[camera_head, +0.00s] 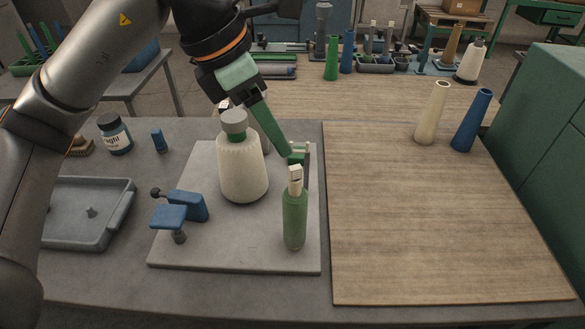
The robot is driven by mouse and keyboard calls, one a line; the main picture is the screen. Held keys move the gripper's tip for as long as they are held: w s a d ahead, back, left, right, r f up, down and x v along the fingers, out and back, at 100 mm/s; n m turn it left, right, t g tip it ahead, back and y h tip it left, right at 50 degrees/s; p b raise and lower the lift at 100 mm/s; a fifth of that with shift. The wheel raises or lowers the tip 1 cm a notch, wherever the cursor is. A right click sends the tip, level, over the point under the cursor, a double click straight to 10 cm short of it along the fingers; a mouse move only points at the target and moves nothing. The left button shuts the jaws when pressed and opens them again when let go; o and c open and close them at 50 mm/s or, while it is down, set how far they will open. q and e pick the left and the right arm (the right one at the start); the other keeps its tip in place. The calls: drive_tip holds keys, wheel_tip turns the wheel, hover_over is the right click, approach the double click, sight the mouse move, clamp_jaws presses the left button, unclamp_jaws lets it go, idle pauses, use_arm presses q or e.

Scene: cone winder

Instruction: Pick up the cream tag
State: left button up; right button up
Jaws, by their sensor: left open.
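A small cream piece, which looks like the cream tag (295,174), stands at the top of an upright green holder (294,218) on the grey board. My left gripper (297,157) reaches down from the upper left, with its green finger ending just above and behind the cream piece. It is open; I cannot tell whether a finger touches the piece. Part of the gripper's tip is hard to separate from a thin grey upright behind it. My right gripper is not in view.
A large cream yarn cone (242,168) with a grey top stands left of the gripper. A blue clamp-like fixture (180,209) sits on the board (240,250). A grey tray (88,240) and dark jar (115,134) are at left. The wooden mat (430,220) is mostly clear.

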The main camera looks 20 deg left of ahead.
sight(294, 167)
use_arm(q)
drive_tip(key=x, duration=0.7)
drive_tip(key=shift+s+d+f, duration=0.1)
drive_tip(key=shift+d+f, duration=0.05)
drive_tip(key=shift+c, duration=0.3)
clamp_jaws()
